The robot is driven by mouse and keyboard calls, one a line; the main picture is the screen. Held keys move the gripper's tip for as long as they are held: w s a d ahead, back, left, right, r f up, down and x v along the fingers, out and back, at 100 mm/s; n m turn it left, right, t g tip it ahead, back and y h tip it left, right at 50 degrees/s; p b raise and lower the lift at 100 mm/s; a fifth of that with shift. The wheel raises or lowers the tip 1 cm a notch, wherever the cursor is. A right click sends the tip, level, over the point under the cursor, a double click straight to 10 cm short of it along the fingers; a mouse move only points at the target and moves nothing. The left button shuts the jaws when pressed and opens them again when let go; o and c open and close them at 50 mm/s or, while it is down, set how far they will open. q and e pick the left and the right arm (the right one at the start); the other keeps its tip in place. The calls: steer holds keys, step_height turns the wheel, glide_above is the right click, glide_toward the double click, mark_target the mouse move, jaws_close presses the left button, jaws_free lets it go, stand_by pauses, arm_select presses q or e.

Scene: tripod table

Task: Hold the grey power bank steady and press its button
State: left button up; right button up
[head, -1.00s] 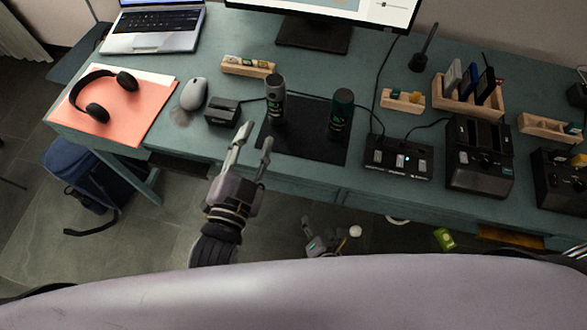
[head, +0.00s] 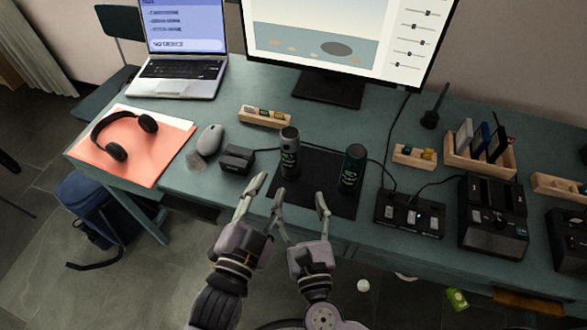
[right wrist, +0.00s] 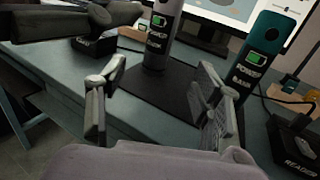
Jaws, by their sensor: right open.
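The grey power bank (head: 289,158) stands upright on a black mat (head: 318,200). In the right wrist view the grey power bank (right wrist: 160,45) shows a green battery sign; its top is cut off and I cannot make out its button. A similar dark teal power bank (head: 352,170) stands to its right. My left gripper (head: 266,190) looks open and empty, in front and left of the grey power bank. My right gripper (head: 301,204) is open and empty in front of the mat, apart from both power banks. Its spread fingers show in the right wrist view (right wrist: 155,100).
A small black box (head: 237,160) and a mouse (head: 209,140) lie left of the mat. A black switch box (head: 410,215) and a larger black unit (head: 493,215) stand right. A monitor (head: 345,40) and a wooden holder (head: 265,117) are behind.

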mark_target(292, 165)
steer(key=w, duration=0.4)
steer(key=w+a, duration=0.1)
steer(key=w, duration=0.4)
steer(key=w+a, duration=0.1)
steer(key=w, duration=0.3)
steer(key=shift+w, duration=0.4)
jaws_close()
arm_select(q)
jaws_close()
stand_by(0.3)
stand_by(1.2)
